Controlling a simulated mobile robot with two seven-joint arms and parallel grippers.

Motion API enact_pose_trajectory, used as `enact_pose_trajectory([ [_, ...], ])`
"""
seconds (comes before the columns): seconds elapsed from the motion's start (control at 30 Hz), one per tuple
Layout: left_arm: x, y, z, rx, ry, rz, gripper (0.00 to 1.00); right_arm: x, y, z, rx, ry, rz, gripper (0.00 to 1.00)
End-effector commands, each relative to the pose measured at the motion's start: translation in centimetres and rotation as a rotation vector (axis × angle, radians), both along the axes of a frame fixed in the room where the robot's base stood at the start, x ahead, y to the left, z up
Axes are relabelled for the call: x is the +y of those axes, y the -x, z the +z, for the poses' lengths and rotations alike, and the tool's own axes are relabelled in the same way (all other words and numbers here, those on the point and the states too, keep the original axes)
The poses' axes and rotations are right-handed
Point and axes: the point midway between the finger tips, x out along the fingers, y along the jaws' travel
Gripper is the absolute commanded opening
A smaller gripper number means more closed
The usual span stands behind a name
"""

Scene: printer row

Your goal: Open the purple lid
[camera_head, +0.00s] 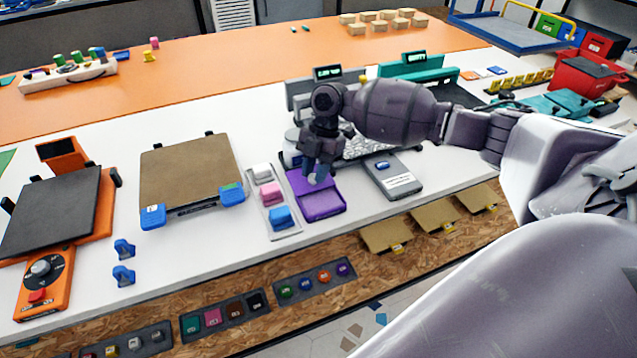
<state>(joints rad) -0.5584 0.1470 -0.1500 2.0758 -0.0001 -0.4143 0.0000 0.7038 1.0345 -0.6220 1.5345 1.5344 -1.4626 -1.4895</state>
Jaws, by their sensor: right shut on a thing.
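The purple lid (299,184) belongs to a small flat purple box (323,206) near the front edge of the white table. My right gripper (316,178) comes down over the box from above and behind. Its fingers are shut at the lid, and their tips hide part of it. The exact contact and how far the lid is raised cannot be made out. My left gripper is not in view.
A tray of white, pink and blue blocks (284,234) lies just left of the box. A grey device (392,179) lies to the right. A brown-topped plate (188,172) and an orange machine (42,283) stand further left.

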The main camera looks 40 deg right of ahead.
Motion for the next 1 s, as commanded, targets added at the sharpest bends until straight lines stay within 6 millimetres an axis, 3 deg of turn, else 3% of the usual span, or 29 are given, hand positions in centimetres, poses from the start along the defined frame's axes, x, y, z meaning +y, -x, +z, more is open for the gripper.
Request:
enact_pose_trajectory([
  [0.33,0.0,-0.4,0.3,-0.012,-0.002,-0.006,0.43,-0.1,-0.3,0.0,0.002,0.000,0.001,0.00],
  [0.37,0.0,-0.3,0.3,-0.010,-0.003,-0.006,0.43,-0.1,-0.3,0.0,0.002,0.000,0.001,0.29],
  [0.53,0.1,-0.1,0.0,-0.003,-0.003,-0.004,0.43,-0.1,-0.3,0.0,0.001,-0.001,0.000,0.53],
  [0.83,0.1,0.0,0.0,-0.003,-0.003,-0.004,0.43,-0.1,-0.4,0.2,0.001,0.000,0.000,0.53],
  [1.0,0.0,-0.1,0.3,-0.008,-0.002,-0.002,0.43,-0.7,-0.6,1.8,-0.002,0.000,-0.001,0.53],
])
